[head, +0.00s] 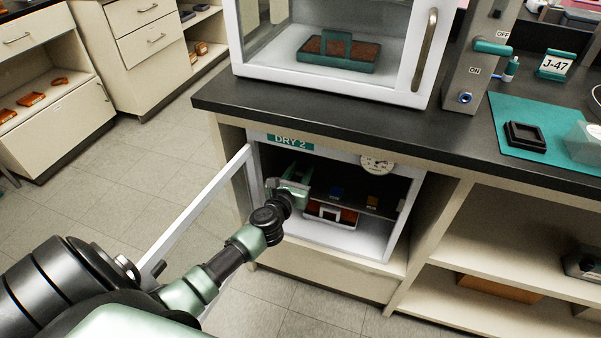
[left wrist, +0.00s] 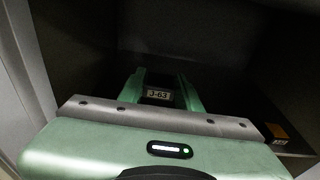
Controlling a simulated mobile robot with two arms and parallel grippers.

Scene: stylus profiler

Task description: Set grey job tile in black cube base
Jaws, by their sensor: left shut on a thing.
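My left gripper (head: 301,178) is inside the low cabinet marked DRY 2, at the left end of its dark shelf. In the left wrist view the gripper (left wrist: 160,88) is shut on a tile with a J-63 label (left wrist: 158,95). The tile is in shadow, and its grey colour is hard to make out; in the head view the gripper hides it. The black base (head: 525,137), square with a raised rim, sits on the teal mat on the counter at right and looks empty. My right gripper is not in view.
The cabinet door (head: 196,208) stands open at left of my arm.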

